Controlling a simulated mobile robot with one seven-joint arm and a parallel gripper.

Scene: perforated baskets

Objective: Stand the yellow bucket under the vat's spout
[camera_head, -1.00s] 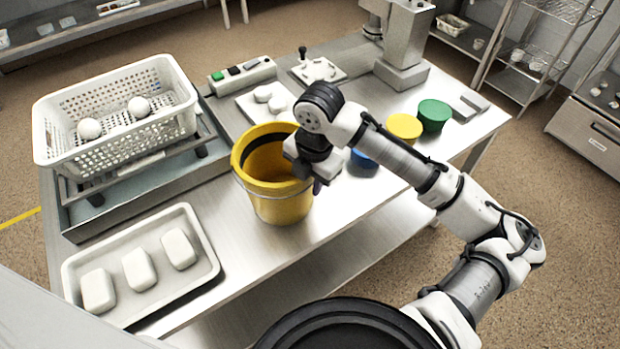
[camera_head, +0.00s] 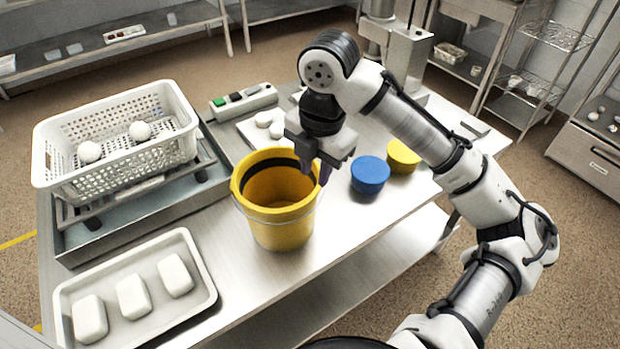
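The yellow bucket (camera_head: 283,232) stands upright on the steel table, its mouth open upward and a thin wire handle hanging at its side. It looks empty, with a dark band inside the rim. My gripper (camera_head: 325,174) points down at the bucket's right rim. Its dark fingertips overlap the rim in the picture; I cannot tell whether they touch or grip it. A grey metal column (camera_head: 405,55) stands at the table's far end, partly behind my arm. I cannot clearly make out the vat or its spout.
A white perforated basket (camera_head: 115,170) holds two white balls over a metal tray at left. A white tray (camera_head: 205,290) with white blocks lies in front. A blue round piece (camera_head: 370,172) and a yellow one (camera_head: 403,155) sit right of the bucket. A button box (camera_head: 243,99) stands behind.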

